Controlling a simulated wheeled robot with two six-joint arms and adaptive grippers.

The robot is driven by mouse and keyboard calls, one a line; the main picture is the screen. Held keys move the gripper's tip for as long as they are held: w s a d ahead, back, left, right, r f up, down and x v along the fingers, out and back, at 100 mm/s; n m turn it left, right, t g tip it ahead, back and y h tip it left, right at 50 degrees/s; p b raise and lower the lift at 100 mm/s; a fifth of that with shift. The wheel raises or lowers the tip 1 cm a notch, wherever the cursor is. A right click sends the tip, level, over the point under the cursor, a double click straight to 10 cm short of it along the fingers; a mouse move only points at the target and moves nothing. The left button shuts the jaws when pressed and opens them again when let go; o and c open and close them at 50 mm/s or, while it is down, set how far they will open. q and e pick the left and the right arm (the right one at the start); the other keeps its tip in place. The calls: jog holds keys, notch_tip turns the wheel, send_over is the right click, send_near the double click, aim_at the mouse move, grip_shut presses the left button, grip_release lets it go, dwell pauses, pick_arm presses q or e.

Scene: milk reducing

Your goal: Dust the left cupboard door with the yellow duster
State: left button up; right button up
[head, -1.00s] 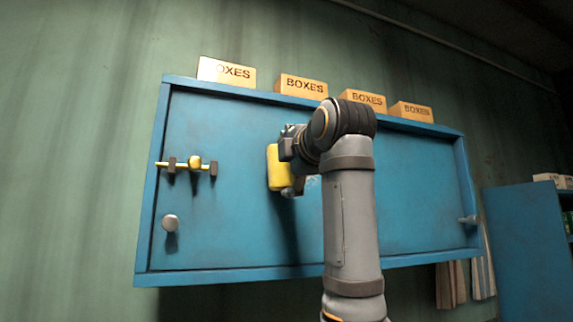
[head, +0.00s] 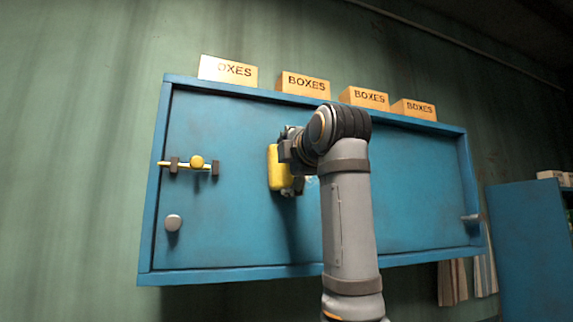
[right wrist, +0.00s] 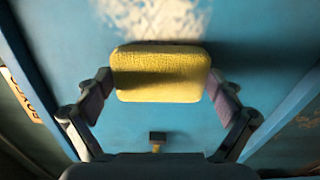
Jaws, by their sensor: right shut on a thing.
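The left cupboard door (head: 225,235) is a blue panel with a round grey knob (head: 173,223) at lower left and a yellow sliding bolt (head: 197,162) above it. My right gripper (head: 291,166) is at the middle of the cupboard front, shut on the yellow duster (head: 279,170). In the right wrist view, the duster (right wrist: 160,72) sits between the two fingers, its broad side close to the blue surface. I cannot tell whether it touches. A pale dust patch (right wrist: 155,17) shows just beyond the duster. My left gripper is out of view.
Several boxes marked BOXES (head: 228,71) stand on top of the cupboard. Another grey knob (head: 470,218) is at the cupboard's right end. A second blue cupboard (head: 527,245) stands at lower right. My right arm hides part of the cupboard's middle.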

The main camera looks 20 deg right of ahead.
jog(key=shift+w, duration=0.15)
jog(key=shift+d, duration=0.15)
jog(key=d+r+p, duration=0.1)
jog(key=d+p, duration=0.2)
jog(key=d, duration=1)
jog(key=shift+w+r, duration=0.25)
jog(key=shift+r, duration=0.1)
dwell(1.0)
